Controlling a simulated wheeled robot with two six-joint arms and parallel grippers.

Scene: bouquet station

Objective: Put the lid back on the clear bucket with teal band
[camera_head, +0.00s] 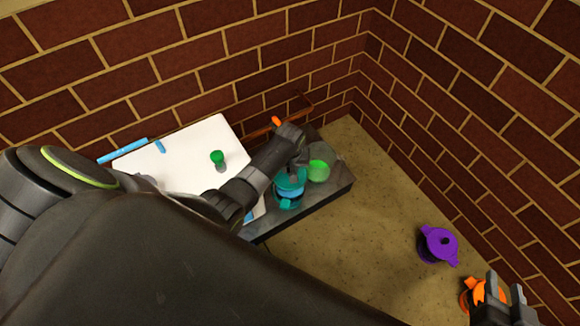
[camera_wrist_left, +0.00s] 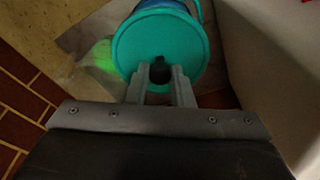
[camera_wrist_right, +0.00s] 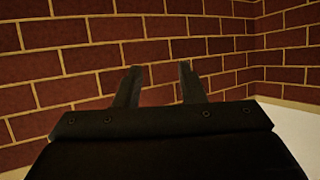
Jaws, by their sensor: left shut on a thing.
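The teal lid (camera_head: 286,174) is a round disc with a dark knob, seen face-on in the left wrist view (camera_wrist_left: 160,42). My left gripper (camera_wrist_left: 160,80) is shut on the knob; in the head view it (camera_head: 297,165) partly hides the lid. The clear bucket with teal band (camera_head: 289,198) is directly below the lid, with blue showing inside. In the left wrist view the bucket (camera_wrist_left: 165,5) is mostly hidden behind the lid. I cannot tell whether the lid touches its rim. My right gripper (camera_head: 503,293) is open and empty at the lower right; its fingers also show in its wrist view (camera_wrist_right: 160,88).
A bucket with green contents (camera_head: 319,171) stands close to the right on the dark grey surface (camera_head: 337,184). A green-topped object (camera_head: 218,158) stands on the white board (camera_head: 190,150). Purple (camera_head: 439,245) and orange (camera_head: 468,298) items are at right. Brick walls (camera_head: 450,100) enclose the corner.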

